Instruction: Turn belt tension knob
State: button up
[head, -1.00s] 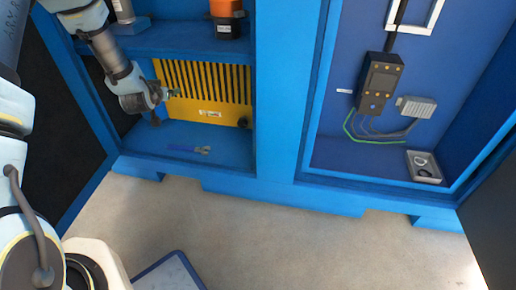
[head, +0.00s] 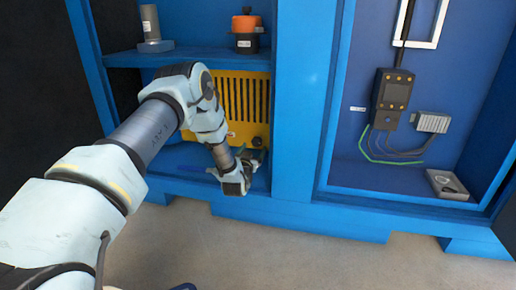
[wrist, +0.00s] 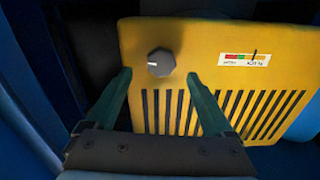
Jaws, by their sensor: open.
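The belt tension knob (wrist: 161,62) is a grey faceted knob with a white mark, on a yellow slotted panel (wrist: 190,30). It also shows as a dark knob in the head view (head: 257,142), at the panel's lower right. A small gauge label (wrist: 247,59) with red, yellow and green bands and a black pointer is on the panel; it appears upside down in the wrist view. My gripper (wrist: 158,76) is open, its two green fingers on either side of the knob in the picture. Whether they touch it or how far off they are, I cannot tell. In the head view, my gripper (head: 248,161) is beside the knob.
The panel stands in a blue cabinet's lower compartment, below a shelf (head: 190,57) with a grey cylinder (head: 150,25) and an orange-topped device (head: 246,25). A blue post (head: 300,110) stands right of it. The right bay holds a black control box (head: 393,92) and cables.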

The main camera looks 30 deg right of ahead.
aim_at(256, 142)
jog(key=b+x, duration=0.2)
jog(key=x, duration=0.4)
jog(key=c, duration=1.4)
